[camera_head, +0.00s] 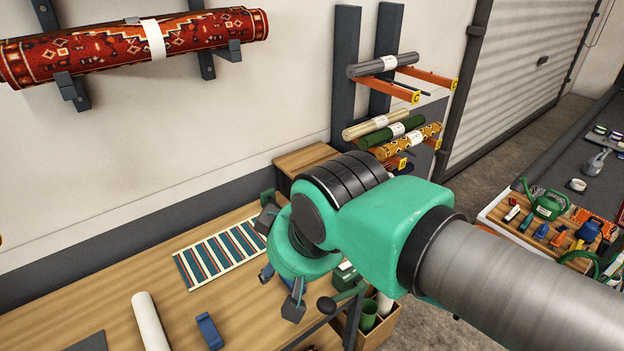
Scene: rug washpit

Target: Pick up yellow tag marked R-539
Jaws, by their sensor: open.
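I cannot make out a yellow tag marked R-539 in this view; no lettering of that kind is readable. My gripper (279,262) is over the right part of the wooden bench (90,290), with its fingers spread apart and nothing seen between them. My green wrist and arm cover part of the bench's right end. A striped rug sample (220,249) lies flat on the bench, just left of my gripper.
A white roll (150,322) and a blue block (209,331) lie at the bench front. Rolled rugs rest on a rack (346,80) behind. A tray (492,216) of tools and bottles stands at right.

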